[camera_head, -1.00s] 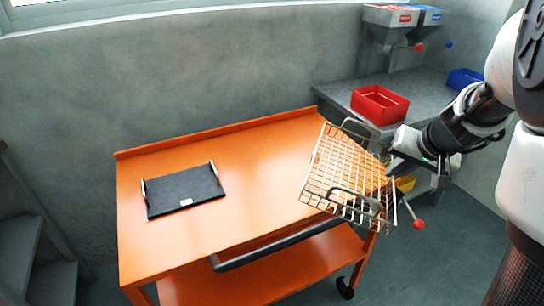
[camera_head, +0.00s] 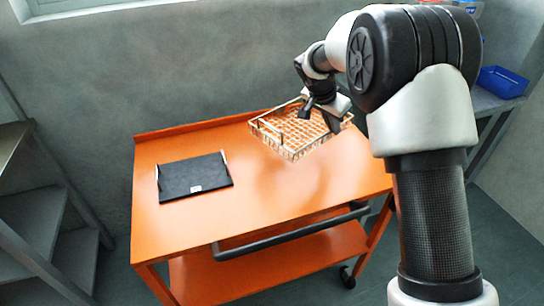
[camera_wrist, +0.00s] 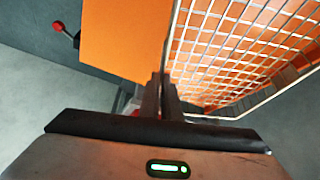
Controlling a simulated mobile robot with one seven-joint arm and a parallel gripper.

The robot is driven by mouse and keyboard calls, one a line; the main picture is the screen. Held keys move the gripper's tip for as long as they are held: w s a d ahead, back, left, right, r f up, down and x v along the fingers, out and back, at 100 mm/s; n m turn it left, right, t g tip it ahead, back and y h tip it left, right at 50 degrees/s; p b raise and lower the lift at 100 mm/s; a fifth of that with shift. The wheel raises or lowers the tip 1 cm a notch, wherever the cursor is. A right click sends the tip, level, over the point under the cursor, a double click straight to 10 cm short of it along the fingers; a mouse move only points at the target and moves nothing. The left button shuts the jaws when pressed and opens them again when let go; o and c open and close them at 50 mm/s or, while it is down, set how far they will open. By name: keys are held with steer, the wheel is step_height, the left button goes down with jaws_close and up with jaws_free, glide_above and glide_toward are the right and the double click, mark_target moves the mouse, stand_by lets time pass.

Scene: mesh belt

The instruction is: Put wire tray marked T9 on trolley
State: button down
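The wire tray (camera_head: 284,150) is a shallow metal mesh basket with raised handles. It is over the back right part of the orange trolley top (camera_head: 240,230); I cannot tell whether it touches the top. My gripper (camera_head: 322,112) is at its right side, partly hidden behind my arm. In the wrist view the fingers (camera_wrist: 163,98) are close together at the edge of the wire tray (camera_wrist: 235,50), shut on its rim or handle. No T9 mark is readable on the tray.
A black tray (camera_head: 190,176) with a small white label and two side handles lies on the trolley's left half. The trolley's front middle is clear. A blue bin (camera_head: 502,81) stands on the grey bench at right. Grey steps (camera_head: 40,215) are at left.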

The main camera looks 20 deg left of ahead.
mark_target(321, 137)
step_height(321, 137, down, 10)
steer(key=shift+r+b, duration=0.1)
steer(key=shift+b, duration=0.4)
steer(key=c, duration=2)
jaws_free()
steer(key=shift+c, duration=0.2)
steer(key=shift+o, duration=0.2)
steer(key=shift+r, duration=0.1)
steer(key=v, duration=1.2)
steer(key=shift+p, duration=0.4)
steer(key=s+d+r+n+y, duration=0.1)
steer(key=s+d+r+n, duration=0.1)
steer(key=s+d+r, duration=1)
steer(key=s+d+n+y, duration=0.1)
steer(key=s+d+n, duration=0.1)
steer(key=s, duration=0.9)
steer(key=s+d+r+n+y, duration=0.1)
steer(key=s+d, duration=0.3)
steer(key=s, duration=0.7)
steer(key=shift+r+n+t, duration=0.2)
steer(key=shift+n+t, duration=0.2)
steer(key=shift+n, duration=0.4)
